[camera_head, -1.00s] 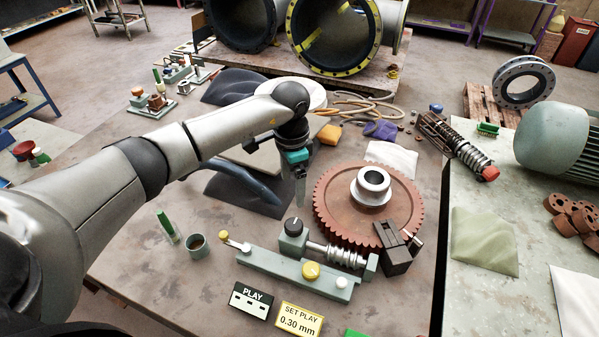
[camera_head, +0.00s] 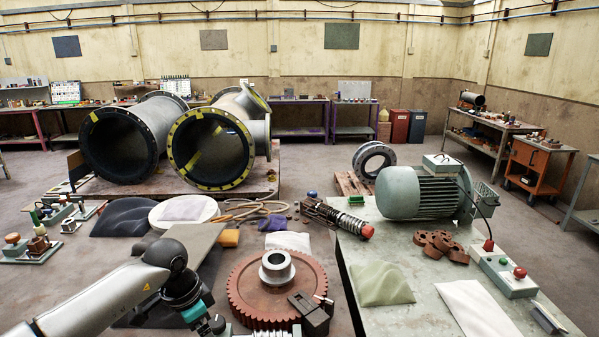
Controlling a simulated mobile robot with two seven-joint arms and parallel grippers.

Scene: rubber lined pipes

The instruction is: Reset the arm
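My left arm (camera_head: 110,298) comes in from the lower left. Its dark wrist with a teal band (camera_head: 197,310) is low in the picture, left of the red-brown gear wheel (camera_head: 245,291). The fingers of my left gripper are not clearly visible near the bottom edge, so whether they are open or shut does not show. No held object can be made out. My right arm and gripper are out of view.
A black fixture block (camera_head: 311,315) stands at the gear's front right. Behind are a round white disc (camera_head: 205,212), rope (camera_head: 250,208) and large flanged pipes (camera_head: 212,148). A green motor (camera_head: 418,192) stands on the right bench (camera_head: 410,318). Open floor lies beyond.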

